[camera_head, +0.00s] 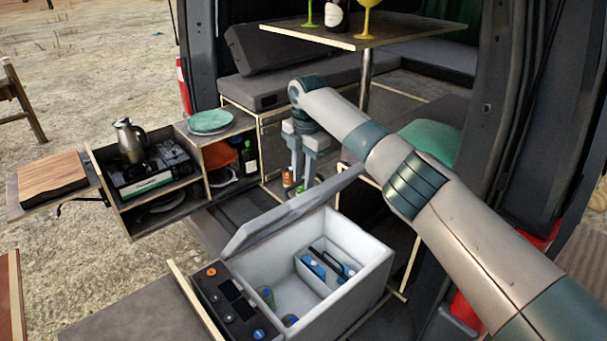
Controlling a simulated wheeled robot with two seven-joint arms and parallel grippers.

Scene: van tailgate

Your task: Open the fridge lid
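The fridge (340,290) is a pale cool box at the bottom centre. Its grey lid (290,212) is raised and tilted along the far side, seen nearly edge-on, so the white inside shows. My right gripper (303,178) points down just beyond the lid, with a gap between its two fingers and nothing seen between them. Its tips are close to the lid's upper edge; I cannot tell if they touch it. My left gripper is out of view.
Blue items (314,266) and cans lie inside the fridge. A stove (150,170) with a metal kettle (130,141) stands at the left. A table (370,38) with a bottle and glasses is above. Small bottles (287,177) stand near my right gripper.

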